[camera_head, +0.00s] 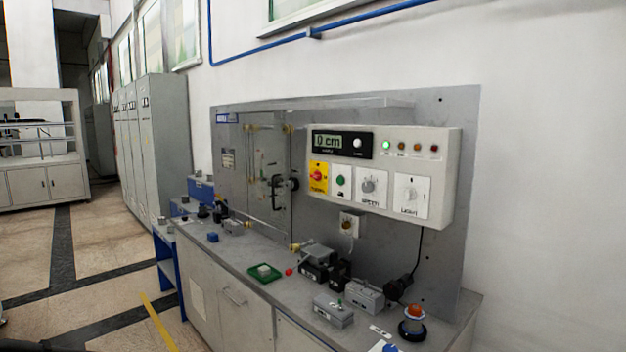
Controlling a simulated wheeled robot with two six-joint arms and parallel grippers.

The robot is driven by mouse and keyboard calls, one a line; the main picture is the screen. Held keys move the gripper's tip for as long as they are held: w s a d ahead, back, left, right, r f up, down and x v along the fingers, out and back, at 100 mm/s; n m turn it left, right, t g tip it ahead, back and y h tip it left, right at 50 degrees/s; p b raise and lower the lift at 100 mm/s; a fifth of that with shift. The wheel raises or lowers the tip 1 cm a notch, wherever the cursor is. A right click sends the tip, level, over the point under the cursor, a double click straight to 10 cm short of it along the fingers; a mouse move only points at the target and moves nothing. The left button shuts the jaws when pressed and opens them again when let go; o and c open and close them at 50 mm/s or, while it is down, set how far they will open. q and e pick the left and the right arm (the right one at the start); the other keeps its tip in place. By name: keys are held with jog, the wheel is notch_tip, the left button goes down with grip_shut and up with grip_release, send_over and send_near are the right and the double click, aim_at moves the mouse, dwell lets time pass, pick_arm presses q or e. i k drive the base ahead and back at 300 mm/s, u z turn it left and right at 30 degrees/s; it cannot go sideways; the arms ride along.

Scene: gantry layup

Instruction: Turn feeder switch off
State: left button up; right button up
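A white control box (381,178) is mounted on a grey back panel above the workbench. Its display (329,141) reads "0 cm". Below the display are a red rotary switch on a yellow plate (318,176), a green button (340,181), a grey dial (369,186) and a switch labelled like "LIGHT" (411,195). A green lamp (386,145) is lit at the upper right of the box; the lamps beside it look dark. A small box with a round knob (348,225) sits below. I cannot read any label as the feeder switch. Neither gripper is in view.
The grey workbench (232,255) holds a green tray (264,273), several grey and black blocks, and an orange-topped dark device (412,322) at the front right. Grey cabinets (143,150) stand behind to the left. The tiled floor at left is clear.

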aim_at(316, 175)
jog(key=z, duration=0.05)
jog(key=k, duration=0.45)
jog(key=u, duration=0.9)
jog(key=i, duration=1.3)
jog(key=z, duration=0.25)
